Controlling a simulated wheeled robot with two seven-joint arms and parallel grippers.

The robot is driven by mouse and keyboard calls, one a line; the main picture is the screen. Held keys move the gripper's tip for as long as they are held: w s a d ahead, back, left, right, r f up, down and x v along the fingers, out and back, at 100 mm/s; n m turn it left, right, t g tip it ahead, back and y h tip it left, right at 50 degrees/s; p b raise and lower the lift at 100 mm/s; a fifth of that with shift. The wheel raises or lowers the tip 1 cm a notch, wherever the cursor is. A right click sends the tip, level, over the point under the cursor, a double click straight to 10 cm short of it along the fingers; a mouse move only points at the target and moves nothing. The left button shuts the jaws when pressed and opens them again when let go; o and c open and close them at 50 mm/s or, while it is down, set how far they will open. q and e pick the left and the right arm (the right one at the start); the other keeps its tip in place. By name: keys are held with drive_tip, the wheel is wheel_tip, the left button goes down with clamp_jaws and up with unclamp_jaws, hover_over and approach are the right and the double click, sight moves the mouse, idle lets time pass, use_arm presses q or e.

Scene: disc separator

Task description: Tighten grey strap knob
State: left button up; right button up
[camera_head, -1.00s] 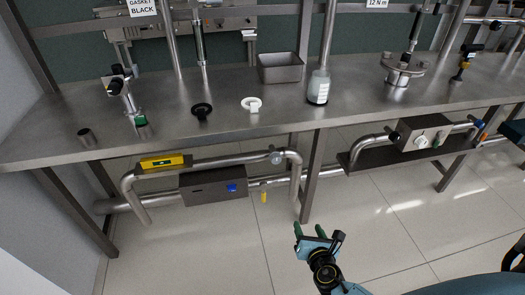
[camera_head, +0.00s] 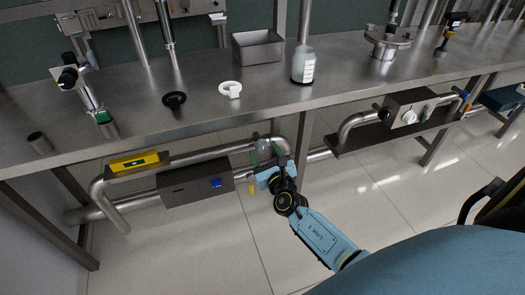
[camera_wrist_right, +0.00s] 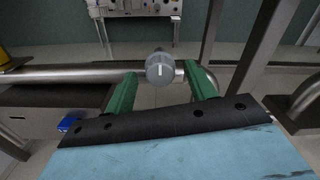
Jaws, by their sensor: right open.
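The grey strap knob (camera_wrist_right: 160,68) is a round knob with a pale line on its face, at the pipe under the bench. It sits between the green fingertips in the right wrist view, with a visible space on each side. In the head view the knob (camera_head: 262,143) is small and partly covered by my gripper. My right gripper (camera_head: 264,157) is open and close in front of the knob, and the fingers appear not to touch it. My left gripper is not in view.
The pipe (camera_head: 205,154) runs under the steel bench (camera_head: 200,112). A yellow level (camera_head: 135,162) and a dark box with a blue switch (camera_head: 190,186) are left of the gripper. A bench leg (camera_head: 303,145) stands close on the right. The floor in front is clear.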

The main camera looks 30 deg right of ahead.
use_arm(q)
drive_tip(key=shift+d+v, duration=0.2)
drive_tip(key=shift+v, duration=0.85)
use_arm(e)
drive_tip(key=shift+x, duration=1.25)
drive_tip(key=shift+c, duration=0.2)
drive_tip(key=c, duration=0.9)
